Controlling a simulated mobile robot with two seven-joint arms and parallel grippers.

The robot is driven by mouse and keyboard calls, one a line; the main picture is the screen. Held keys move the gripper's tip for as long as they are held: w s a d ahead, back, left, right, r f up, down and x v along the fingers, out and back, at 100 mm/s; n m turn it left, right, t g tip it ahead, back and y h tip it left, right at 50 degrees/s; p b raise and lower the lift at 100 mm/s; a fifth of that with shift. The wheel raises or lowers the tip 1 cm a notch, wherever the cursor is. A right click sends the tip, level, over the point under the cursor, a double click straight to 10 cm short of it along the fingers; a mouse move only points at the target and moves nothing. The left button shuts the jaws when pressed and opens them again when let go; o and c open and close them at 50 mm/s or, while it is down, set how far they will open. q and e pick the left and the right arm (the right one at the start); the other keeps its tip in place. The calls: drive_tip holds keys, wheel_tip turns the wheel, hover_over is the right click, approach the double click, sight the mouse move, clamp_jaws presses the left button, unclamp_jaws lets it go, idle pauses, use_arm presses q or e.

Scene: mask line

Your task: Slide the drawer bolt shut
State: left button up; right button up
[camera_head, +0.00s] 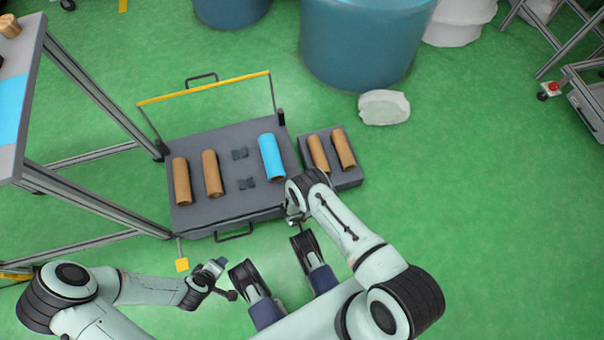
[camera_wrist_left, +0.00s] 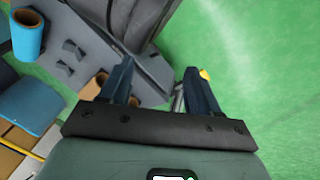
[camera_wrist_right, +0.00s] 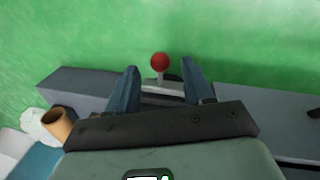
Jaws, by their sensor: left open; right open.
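The drawer bolt shows in the right wrist view as a red ball knob (camera_wrist_right: 160,62) on a short metal stem, above a pale metal bar (camera_wrist_right: 163,88) at the edge of a grey body. My right gripper (camera_wrist_right: 160,75) is open, with one finger on each side of the knob; contact cannot be told. In the head view my right gripper (camera_head: 294,213) is at the front right corner of the grey platform (camera_head: 200,215), where the arm hides the bolt. My left gripper (camera_head: 220,268) is open and empty in front of the platform; its fingers also show in the left wrist view (camera_wrist_left: 157,78).
The platform carries brown tubes (camera_head: 212,174) and a blue tube (camera_head: 272,157). A grey box (camera_head: 345,178) with two brown tubes sits to its right. A yellow bar (camera_head: 205,88) stands behind. A metal-framed table (camera_head: 85,85) stands left.

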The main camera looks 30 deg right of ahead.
drive_tip(key=shift+d+f+b, duration=0.2)
drive_tip(key=shift+f+b, duration=0.2)
drive_tip(key=shift+f, duration=0.85)
use_arm(q)
drive_tip(key=shift+s+f+g, duration=0.5)
drive_tip(key=shift+s+f, duration=0.3)
drive_tip(key=shift+f, duration=0.3)
use_arm(e)
clamp_jaws()
use_arm(q)
drive_tip(key=shift+s+f+g+b, duration=0.3)
drive_tip(key=shift+s+f+b, duration=0.15)
drive_tip(key=shift+s+f, duration=0.45)
use_arm(e)
drive_tip(key=a, duration=0.2)
drive_tip(key=w+a, duration=0.1)
drive_tip(key=a, duration=0.1)
drive_tip(key=shift+a, duration=0.2)
use_arm(q)
drive_tip(key=shift+r, duration=0.15)
use_arm(e)
drive_tip(key=shift+r, duration=0.1)
unclamp_jaws()
